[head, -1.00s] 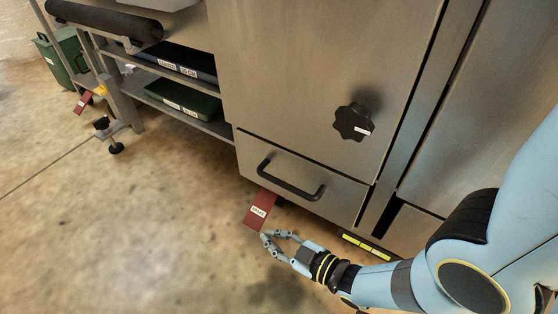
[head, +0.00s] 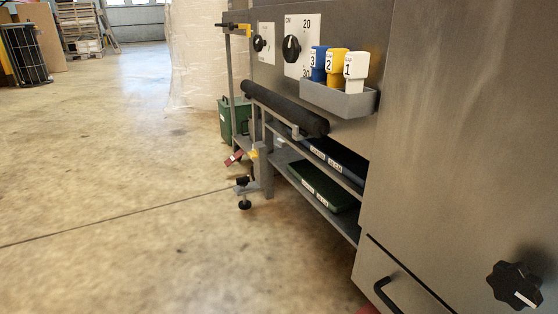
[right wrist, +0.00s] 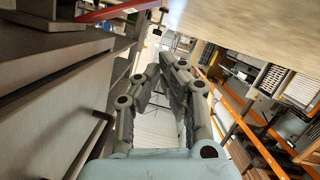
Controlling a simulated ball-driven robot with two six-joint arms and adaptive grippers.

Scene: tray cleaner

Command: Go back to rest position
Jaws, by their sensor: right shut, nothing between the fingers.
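My right gripper (right wrist: 168,68) shows in the right wrist view with its grey fingers close together at the tips and nothing held between them. The machine's steel side, with a dark handle (right wrist: 90,145), lies to the left of the fingers, apart from them. A red pedal (right wrist: 118,10) shows near the top of that view. Neither of my arms shows in the head view now, and my left gripper is not seen.
The steel machine with a black knob (head: 514,286) and handle (head: 384,297) fills the right of the head view. A grey holder (head: 338,101) carries blue, yellow and white numbered pieces. A black roller (head: 284,108) juts out above shelves. Open floor (head: 120,190) lies left.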

